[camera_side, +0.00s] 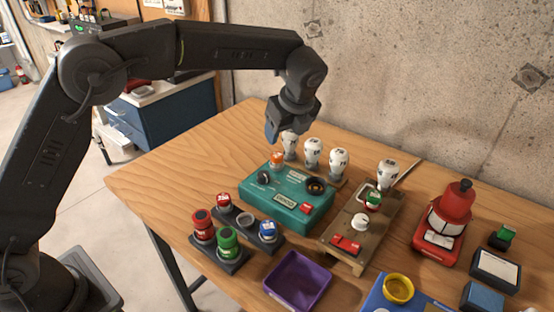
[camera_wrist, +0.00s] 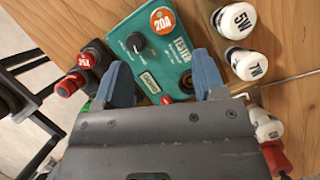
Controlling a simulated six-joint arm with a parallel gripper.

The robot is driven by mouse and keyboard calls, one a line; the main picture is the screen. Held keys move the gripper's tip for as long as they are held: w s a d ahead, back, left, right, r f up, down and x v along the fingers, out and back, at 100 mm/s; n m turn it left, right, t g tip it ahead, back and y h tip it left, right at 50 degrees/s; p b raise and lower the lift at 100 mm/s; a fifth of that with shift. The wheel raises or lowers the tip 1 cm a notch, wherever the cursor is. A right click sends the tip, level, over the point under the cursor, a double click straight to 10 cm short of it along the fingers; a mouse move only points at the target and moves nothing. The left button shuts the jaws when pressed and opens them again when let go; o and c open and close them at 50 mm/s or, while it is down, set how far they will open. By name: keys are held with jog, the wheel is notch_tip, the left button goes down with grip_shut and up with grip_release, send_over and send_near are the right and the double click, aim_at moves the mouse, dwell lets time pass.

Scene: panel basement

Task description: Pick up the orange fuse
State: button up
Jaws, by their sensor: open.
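The orange fuse (camera_side: 277,158) is seated at the back left of the teal tester box (camera_side: 284,219). In the wrist view its orange top (camera_wrist: 162,20), marked 20A, shows near the upper edge, beyond my fingertips. My gripper (camera_side: 272,132) is above the fuse and apart from it in the side view. In the wrist view its two blue fingers (camera_wrist: 163,72) are spread with nothing held between them. The tester's black knob (camera_wrist: 136,42) shows beside the fuse.
Several white bulbs (camera_side: 312,152) stand close behind the tester. A dark fuse holder (camera_side: 268,244) with red, green and blue fuses is in front. A wooden switch board (camera_side: 335,237) is to the right, and a purple tray (camera_side: 298,280) is nearer the front. Bare table lies left of the tester.

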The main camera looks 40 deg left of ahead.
aim_at(277, 155)
jog(key=x, duration=1)
jog(key=shift+f, duration=0.1)
jog(key=shift+c, duration=0.2)
jog(key=shift+d, duration=0.1)
jog(key=c, duration=1)
jog(key=shift+w, duration=0.1)
